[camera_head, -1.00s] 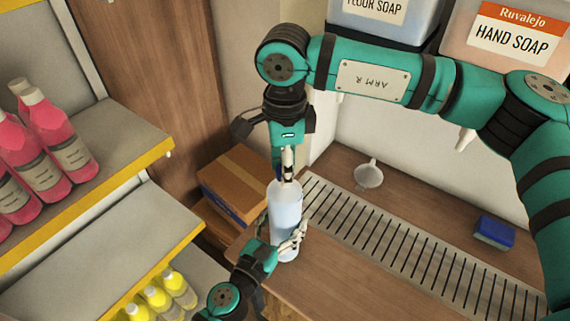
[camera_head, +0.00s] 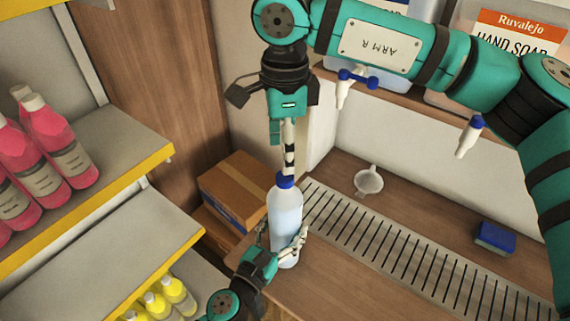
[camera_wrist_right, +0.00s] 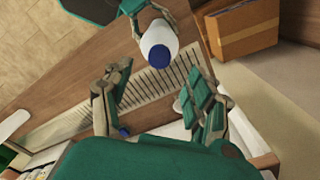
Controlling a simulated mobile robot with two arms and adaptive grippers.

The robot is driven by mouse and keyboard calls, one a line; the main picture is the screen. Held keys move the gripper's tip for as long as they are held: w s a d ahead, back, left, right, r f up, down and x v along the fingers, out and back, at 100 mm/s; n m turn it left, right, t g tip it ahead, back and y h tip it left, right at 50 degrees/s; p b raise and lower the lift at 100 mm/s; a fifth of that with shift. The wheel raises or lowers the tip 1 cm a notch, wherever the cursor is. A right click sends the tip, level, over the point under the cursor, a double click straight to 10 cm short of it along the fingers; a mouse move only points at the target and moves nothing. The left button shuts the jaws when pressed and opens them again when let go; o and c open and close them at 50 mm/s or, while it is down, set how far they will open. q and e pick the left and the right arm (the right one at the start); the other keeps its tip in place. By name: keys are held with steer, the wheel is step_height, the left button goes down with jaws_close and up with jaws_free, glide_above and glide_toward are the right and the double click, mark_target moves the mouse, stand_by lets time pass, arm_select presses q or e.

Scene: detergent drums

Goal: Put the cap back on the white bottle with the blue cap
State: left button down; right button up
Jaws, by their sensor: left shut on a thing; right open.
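The white bottle (camera_head: 285,215) stands upright on the wooden counter, with the blue cap (camera_head: 285,181) seated on its neck. In the right wrist view the bottle (camera_wrist_right: 158,37) is seen from above, with the blue cap (camera_wrist_right: 158,55) on top. My left gripper (camera_head: 284,246) is shut around the lower part of the bottle. My right gripper (camera_head: 289,165) is above the cap, open and apart from it. In the right wrist view the fingers of my right gripper (camera_wrist_right: 160,98) are spread with nothing between them.
A slotted drain grate (camera_head: 400,248), a funnel (camera_head: 368,182) and a blue sponge (camera_head: 494,237) are on the counter (camera_head: 345,285). A cardboard box (camera_head: 233,190) stands left of the bottle. Shelves with pink bottles (camera_head: 50,145) are at left. Soap drums with taps (camera_head: 468,137) are at the back.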

step_height(320, 180, up, 6)
steer(key=shift+f, duration=0.2)
arm_select(q)
steer(key=shift+c, duration=0.2)
jaws_free()
steer(key=shift+s, duration=0.1)
steer(key=v, duration=1.2)
